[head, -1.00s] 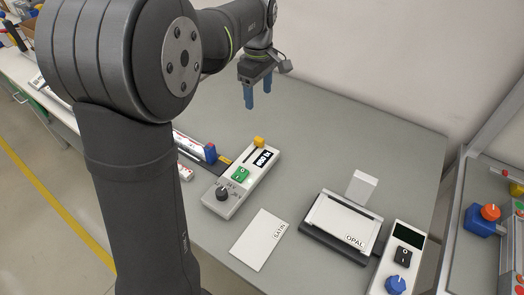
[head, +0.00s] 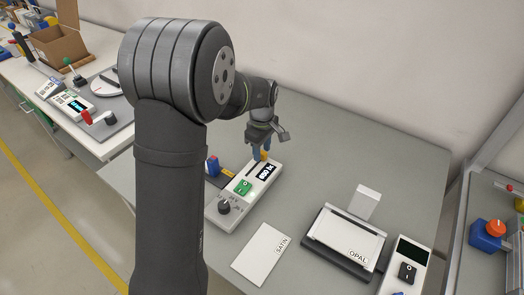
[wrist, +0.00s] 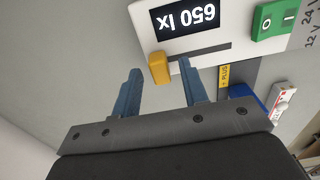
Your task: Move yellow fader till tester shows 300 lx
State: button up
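The tester is a white box (head: 231,212) on the grey table, with a dark display (head: 267,172), a green rocker switch (head: 243,187) and a black knob (head: 224,207). The yellow fader (wrist: 159,68) sits at one end of a dark slot, and shows partly behind a finger in the head view (head: 265,155). My gripper (wrist: 160,76) is open. Its two blue fingers point at the fader, which lies between their tips in the picture; I cannot tell any contact.
A white SATIN card (head: 262,254) lies right of the tester. A unit with a black switch (head: 407,271) stands farther right. A blue part (head: 212,165) stands close left of the tester.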

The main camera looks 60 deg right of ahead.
aim_at(253, 168)
jog(key=shift+f, duration=0.55)
grip_shut()
jog(key=shift+a, duration=2.4)
grip_release()
